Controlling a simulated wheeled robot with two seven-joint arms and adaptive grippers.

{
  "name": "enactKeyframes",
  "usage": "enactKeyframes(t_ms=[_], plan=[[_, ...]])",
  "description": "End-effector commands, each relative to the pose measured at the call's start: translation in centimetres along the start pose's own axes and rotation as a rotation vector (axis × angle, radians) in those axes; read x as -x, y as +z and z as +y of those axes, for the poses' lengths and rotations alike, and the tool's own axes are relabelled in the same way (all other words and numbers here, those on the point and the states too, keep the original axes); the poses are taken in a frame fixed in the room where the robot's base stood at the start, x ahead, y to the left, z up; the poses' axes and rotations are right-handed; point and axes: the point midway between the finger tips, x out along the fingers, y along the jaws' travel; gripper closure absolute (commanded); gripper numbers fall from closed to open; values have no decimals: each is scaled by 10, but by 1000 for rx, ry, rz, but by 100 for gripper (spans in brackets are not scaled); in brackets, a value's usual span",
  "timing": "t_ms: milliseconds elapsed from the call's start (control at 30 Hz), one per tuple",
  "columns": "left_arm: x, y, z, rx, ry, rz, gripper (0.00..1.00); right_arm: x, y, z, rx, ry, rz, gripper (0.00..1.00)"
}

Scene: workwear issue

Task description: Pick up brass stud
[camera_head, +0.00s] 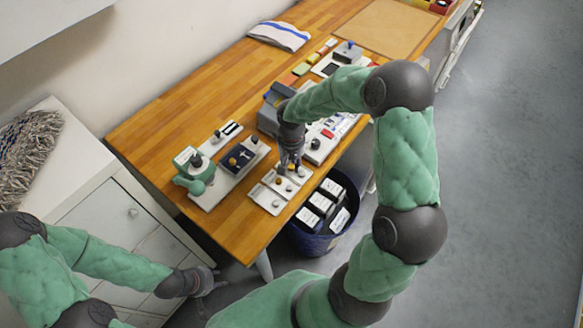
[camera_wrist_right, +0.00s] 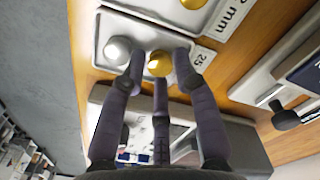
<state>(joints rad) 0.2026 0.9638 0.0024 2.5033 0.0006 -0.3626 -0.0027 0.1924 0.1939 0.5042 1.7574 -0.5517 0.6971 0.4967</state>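In the right wrist view a gold-coloured brass stud (camera_wrist_right: 158,65) sits in a shallow pale tray (camera_wrist_right: 109,27), beside a silver stud (camera_wrist_right: 117,50). A second gold stud (camera_wrist_right: 193,3) shows at the top edge, in a neighbouring tray. My right gripper (camera_wrist_right: 160,62) is open, its fingertips on either side of the nearer gold stud; contact cannot be told. In the head view my right gripper (camera_head: 290,168) is over the small trays (camera_head: 267,205) near the table's front edge. My left gripper (camera_head: 208,281) is low at the left, away from the table; its fingers are unclear.
A green press (camera_head: 193,178) on a pale board stands left of the trays. Grey equipment (camera_head: 272,107) and a panel with knobs stand behind. A dark blue bin (camera_head: 306,243) with labelled boxes is below the edge. My right arm covers part of the table's right side.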

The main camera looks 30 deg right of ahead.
Motion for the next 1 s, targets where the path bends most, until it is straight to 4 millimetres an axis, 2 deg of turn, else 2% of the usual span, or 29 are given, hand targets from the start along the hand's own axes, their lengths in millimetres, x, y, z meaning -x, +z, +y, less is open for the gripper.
enactKeyframes(t_ms=[233,267,333,767,1000], plan=[[-1,0,0,0,0,0,60,-4,-1,0,-1,0,4,70],[-1,0,0,0,0,0,60,-4,-1,0,-1,0,3,72],[-1,0,0,0,0,0,60,-4,-1,0,-1,0,3,92],[0,0,0,0,0,0,60,-2,-1,0,0,0,3,93],[4,0,2,0,0,0,60,16,-1,0,0,0,6,93]])
